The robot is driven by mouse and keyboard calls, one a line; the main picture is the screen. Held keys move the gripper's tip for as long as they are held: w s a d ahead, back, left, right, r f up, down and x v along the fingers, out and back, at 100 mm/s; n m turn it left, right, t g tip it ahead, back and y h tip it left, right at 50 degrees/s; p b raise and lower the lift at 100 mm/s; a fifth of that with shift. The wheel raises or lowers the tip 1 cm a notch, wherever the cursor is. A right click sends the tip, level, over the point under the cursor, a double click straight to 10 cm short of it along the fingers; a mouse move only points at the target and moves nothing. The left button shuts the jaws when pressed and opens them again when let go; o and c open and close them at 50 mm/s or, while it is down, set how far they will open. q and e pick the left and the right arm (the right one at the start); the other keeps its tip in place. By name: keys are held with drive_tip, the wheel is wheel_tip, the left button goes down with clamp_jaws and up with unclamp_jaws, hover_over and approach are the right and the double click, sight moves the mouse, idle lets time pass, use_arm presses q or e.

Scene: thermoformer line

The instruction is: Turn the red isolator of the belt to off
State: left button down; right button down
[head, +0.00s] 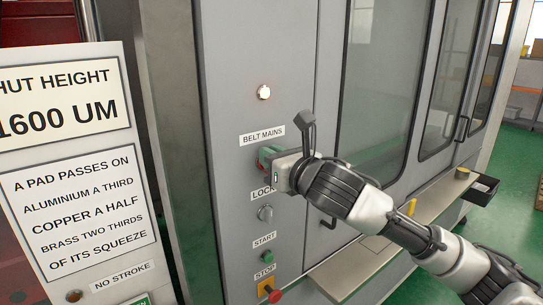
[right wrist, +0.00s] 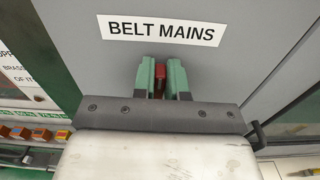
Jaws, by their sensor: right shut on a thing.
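The red isolator (right wrist: 159,80) sits just under the "BELT MAINS" label (right wrist: 161,30) on the grey machine panel. In the right wrist view only a narrow red part of it shows between the green fingers. My right gripper (right wrist: 161,79) is shut on it, one finger on each side. In the head view my right gripper (head: 268,156) reaches the panel below the same label, and its own body hides most of the isolator. How far the isolator is turned cannot be told. My left gripper is in neither view.
Below on the panel are a lock switch (head: 265,213), a green start button (head: 263,256) and a red stop button (head: 274,295). A lit white lamp (head: 264,92) is above. A ledge (head: 349,277) juts out to the right, holding a yellow object (head: 411,207). A sign board (head: 75,170) stands at left.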

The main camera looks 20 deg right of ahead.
drive_tip(key=m+p, duration=0.1)
drive_tip(key=m, duration=0.5)
drive_tip(key=d+f+m+p, duration=0.1)
drive_tip(key=m+p, duration=0.1)
drive_tip(key=m, duration=0.4)
drive_tip(key=m+p, duration=0.2)
drive_tip(key=m, duration=0.3)
drive_tip(key=shift+w+d+f+m, duration=0.3)
drive_tip(key=shift+d+f+m, duration=0.05)
drive_tip(key=shift+f+m, duration=0.05)
idle(0.4)
drive_tip(key=c, duration=1.2)
unclamp_jaws()
drive_tip(key=shift+o, duration=0.2)
